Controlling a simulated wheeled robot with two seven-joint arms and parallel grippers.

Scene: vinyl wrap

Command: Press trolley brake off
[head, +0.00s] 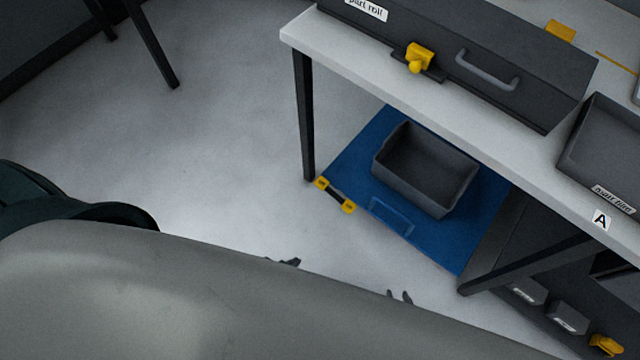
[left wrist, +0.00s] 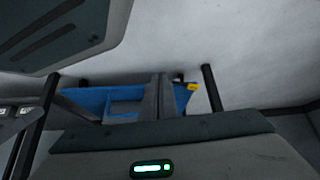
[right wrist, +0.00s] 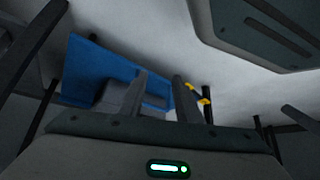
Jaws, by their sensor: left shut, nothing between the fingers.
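The blue trolley (head: 345,155) stands on the floor under the table, with a grey bin on it. A dark bar with yellow ends, which looks like the brake pedal (head: 335,195), sits at its near left corner beside the table leg. Yellow of it also shows in the left wrist view (left wrist: 192,86) and the right wrist view (right wrist: 204,94). My left gripper (head: 290,262) is shut and empty, apart from the bar and lower in the head view. My right gripper (head: 400,297) is open and empty, further right. My arm hides most of both grippers in the head view.
The grey bin (head: 425,168) sits on the trolley, near a blue handle (head: 391,216). The table (head: 440,115) overhangs the trolley, and its dark leg (head: 304,120) stands close to the bar. The floor to the left is clear. Small bins (head: 568,317) stand at lower right.

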